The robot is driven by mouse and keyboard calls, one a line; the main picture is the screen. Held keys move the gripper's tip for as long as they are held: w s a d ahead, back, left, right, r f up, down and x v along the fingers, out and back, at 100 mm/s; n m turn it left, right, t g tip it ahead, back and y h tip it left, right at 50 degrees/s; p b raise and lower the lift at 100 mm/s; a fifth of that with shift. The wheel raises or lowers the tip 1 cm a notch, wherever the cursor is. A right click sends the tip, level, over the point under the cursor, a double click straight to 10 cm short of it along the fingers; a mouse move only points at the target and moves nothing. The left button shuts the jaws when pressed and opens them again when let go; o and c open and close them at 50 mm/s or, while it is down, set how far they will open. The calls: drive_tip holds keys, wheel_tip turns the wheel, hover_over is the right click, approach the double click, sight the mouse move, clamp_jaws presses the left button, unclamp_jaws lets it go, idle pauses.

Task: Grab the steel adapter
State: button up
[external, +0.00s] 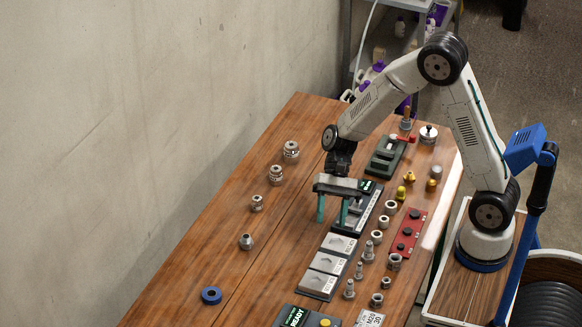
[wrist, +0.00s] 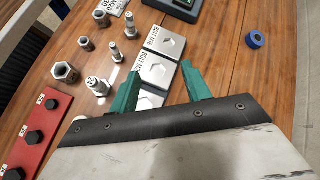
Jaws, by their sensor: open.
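Several grey steel fittings stand on the wooden table, and I cannot tell for sure which is the adapter. In the external view, stepped steel pieces include one at the middle right (external: 368,252), one below it (external: 359,271) and one nearer the front (external: 349,289). The wrist view shows similar stepped steel pieces (wrist: 116,52) and a wider steel fitting (wrist: 97,86) left of my fingers. My gripper (external: 331,224) is open and empty, pointing down above the table, left of these fittings. Its green fingers also show in the wrist view (wrist: 161,69), apart from every fitting.
Grey marked plates (external: 325,263) lie in a row near my gripper. A wall bounds the left side.

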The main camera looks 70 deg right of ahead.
sight(246, 236)
drive_tip(key=w+f+m+t, duration=0.1)
drive_tip(key=w+f+m, duration=0.2)
drive_tip(key=w, duration=0.1)
drive_tip(key=w+f+m+t+y, duration=0.1)
drive_tip(key=w+f+m+t, duration=0.1)
drive_tip(key=w, duration=0.3)
drive_tip(key=w+a+f+m+t+y, duration=0.1)
drive_tip(key=w+f+m+t, duration=0.1)
drive_tip(key=w+f+m, duration=0.2)
drive_tip(key=shift+w+f, duration=0.4)
drive_tip(key=shift+f, duration=0.15)
drive_tip(key=w+m+t, duration=0.1)
drive_tip(key=w, duration=0.1)
drive_tip(key=w+r+m+t, duration=0.1)
drive_tip(key=w, duration=0.1)
drive_tip(key=w+d+m+t, duration=0.1)
drive_tip(key=w, duration=0.1)
drive_tip(key=shift+r, duration=0.15)
drive_tip(key=shift+w+a+m, duration=0.15)
drive_tip(key=shift+m, duration=0.25)
drive_tip(key=x, duration=0.7)
drive_tip(key=shift+a+r, duration=0.25)
drive_tip(key=shift+a, duration=0.2)
drive_tip(key=c, duration=0.9)
